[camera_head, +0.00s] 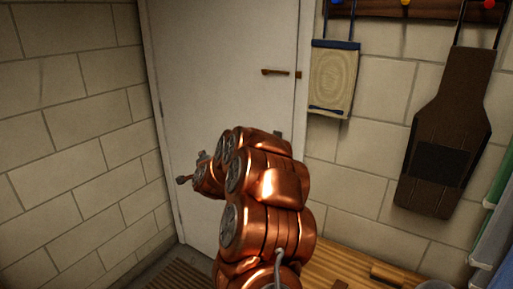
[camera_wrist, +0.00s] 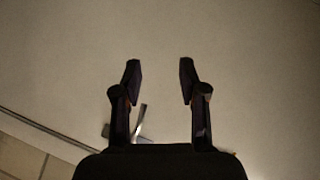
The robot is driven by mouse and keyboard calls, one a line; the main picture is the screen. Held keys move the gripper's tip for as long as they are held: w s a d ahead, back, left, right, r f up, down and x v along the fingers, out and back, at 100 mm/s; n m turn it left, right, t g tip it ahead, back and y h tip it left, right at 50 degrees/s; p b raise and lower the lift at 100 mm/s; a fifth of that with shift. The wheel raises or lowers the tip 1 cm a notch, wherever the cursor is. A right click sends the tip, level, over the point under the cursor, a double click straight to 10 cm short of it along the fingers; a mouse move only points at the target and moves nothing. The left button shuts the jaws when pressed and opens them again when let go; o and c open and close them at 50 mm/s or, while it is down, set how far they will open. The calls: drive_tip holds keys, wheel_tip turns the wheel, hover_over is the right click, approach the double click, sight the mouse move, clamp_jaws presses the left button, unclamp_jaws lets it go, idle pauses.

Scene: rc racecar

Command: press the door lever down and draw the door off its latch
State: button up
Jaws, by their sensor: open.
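The white door (camera_head: 215,50) stands in the wall and looks closed in its frame. Its brass-coloured lever (camera_head: 275,72) is level, near the door's right edge, above my copper arm. A small metal piece (camera_head: 299,75) sits beside it at the frame. In the wrist view my gripper (camera_wrist: 159,70) is open and empty, its two dark fingers apart in front of a plain pale surface, likely the door (camera_wrist: 230,60). The lever cannot be made out between the fingertips. A small pale strip shows by the left finger's base; I cannot tell what it is.
A block wall (camera_head: 75,110) stands close on the left. Right of the door, a beige bag (camera_head: 333,78) and a brown paddle-shaped item (camera_head: 445,125) hang from a peg rail (camera_head: 430,8). A slatted wooden bench (camera_head: 350,268) is below. Cloths hang at the far right.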

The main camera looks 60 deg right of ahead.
drive_tip(key=s+d+f+m+g+h, duration=0.1)
drive_tip(key=s+d+m+g+h, duration=0.15)
drive_tip(key=s+d, duration=0.4)
drive_tip(key=s+d+m+g+h, duration=0.1)
drive_tip(key=s+d+m+h, duration=0.3)
drive_tip(key=d, duration=0.5)
drive_tip(key=shift+p+x, duration=1.05)
drive_tip(key=shift+x, duration=2.85)
drive_tip(key=shift+f, duration=0.15)
clamp_jaws()
